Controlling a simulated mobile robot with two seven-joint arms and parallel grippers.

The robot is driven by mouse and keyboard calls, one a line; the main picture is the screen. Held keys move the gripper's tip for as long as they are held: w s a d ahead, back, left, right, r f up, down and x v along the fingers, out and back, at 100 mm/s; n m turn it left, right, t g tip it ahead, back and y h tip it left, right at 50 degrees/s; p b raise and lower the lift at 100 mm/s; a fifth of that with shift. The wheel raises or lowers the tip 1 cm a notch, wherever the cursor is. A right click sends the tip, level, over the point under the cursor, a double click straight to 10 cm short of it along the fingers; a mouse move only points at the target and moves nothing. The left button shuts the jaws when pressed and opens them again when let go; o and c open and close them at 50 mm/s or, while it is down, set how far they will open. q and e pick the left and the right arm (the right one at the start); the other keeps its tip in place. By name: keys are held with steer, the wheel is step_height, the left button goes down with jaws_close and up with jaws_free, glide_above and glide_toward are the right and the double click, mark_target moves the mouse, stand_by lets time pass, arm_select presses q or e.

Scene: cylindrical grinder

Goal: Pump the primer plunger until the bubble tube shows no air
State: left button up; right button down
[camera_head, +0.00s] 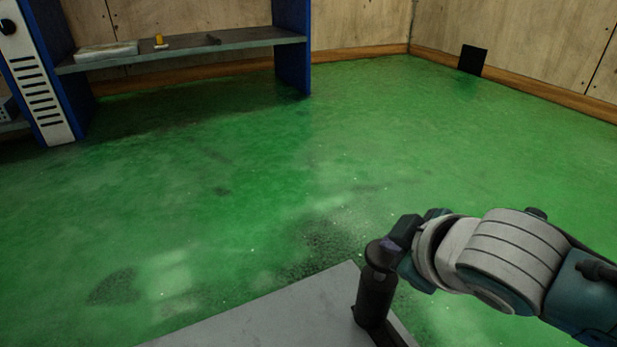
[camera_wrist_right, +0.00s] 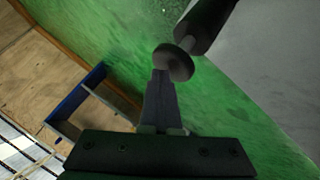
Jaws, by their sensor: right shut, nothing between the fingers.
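The primer plunger appears to be the dark upright cylinder with a round cap (camera_head: 373,292) at the edge of a grey flat top. In the right wrist view its round disc-like knob (camera_wrist_right: 174,62) shows close beside the fingertips. My right gripper (camera_head: 391,245) is at the plunger's top, its fingers partly hidden in the head view. The right wrist view shows its fingers (camera_wrist_right: 160,76) shut together with nothing between them. The tip is touching or very near the knob; I cannot tell which. I cannot make out a bubble tube. My left gripper is out of view.
The grey flat top (camera_head: 275,315) lies below the plunger at the bottom. A blue-ended shelf (camera_head: 200,48) with a few small items stands at the back left. The green floor (camera_head: 220,190) between is clear. A black panel (camera_head: 473,60) is at the far wall.

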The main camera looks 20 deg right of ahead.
mark_target(391, 258)
steer(key=shift+f+b, duration=0.3)
steer(key=shift+f, duration=0.35)
stand_by(0.6)
step_height(391, 258, up, 3)
steer(key=p, duration=0.3)
steer(key=shift+r+p, duration=0.65)
steer(key=shift+p, duration=0.4)
